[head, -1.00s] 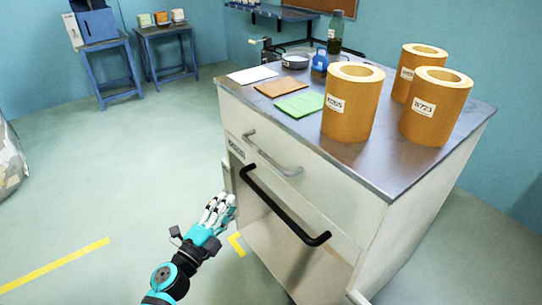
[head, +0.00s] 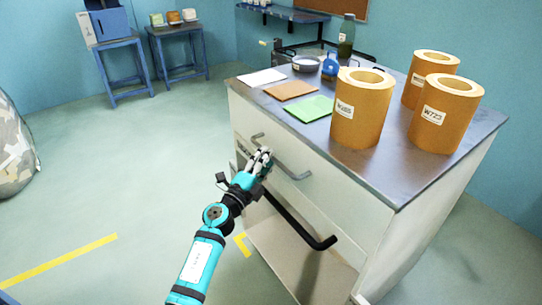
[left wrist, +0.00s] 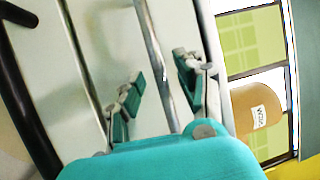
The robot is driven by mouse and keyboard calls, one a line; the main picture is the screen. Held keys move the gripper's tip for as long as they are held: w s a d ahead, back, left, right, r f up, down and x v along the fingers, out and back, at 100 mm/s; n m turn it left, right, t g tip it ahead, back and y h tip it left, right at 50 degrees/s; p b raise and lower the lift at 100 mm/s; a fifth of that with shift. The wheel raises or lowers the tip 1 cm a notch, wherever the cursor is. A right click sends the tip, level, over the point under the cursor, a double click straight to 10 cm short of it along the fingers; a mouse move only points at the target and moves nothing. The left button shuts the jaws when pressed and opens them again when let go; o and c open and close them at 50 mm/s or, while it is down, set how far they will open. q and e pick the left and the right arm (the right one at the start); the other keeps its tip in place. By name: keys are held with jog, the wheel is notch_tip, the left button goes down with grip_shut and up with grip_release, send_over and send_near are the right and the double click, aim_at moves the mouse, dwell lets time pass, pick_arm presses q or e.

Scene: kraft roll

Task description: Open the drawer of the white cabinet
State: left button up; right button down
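The white cabinet (head: 340,210) stands at the centre right with a dark metal top. Its upper drawer (head: 325,185) looks flush with the front and carries a silver bar handle (head: 292,172). My left gripper (head: 264,158) is at the left part of this handle and partly covers it. In the left wrist view my left gripper (left wrist: 158,69) is open, with the silver handle (left wrist: 153,45) running between its fingers. Contact with the bar cannot be told. My right gripper is in neither view.
A thick black handle (head: 300,222) sits lower on the cabinet front. Orange rolls (head: 362,105), a green sheet (head: 308,108) and a bottle (head: 346,37) stand or lie on top. The floor (head: 120,180) to the left is clear.

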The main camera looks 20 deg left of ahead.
pick_arm(q)
jog(key=shift+x, duration=1.05)
grip_shut()
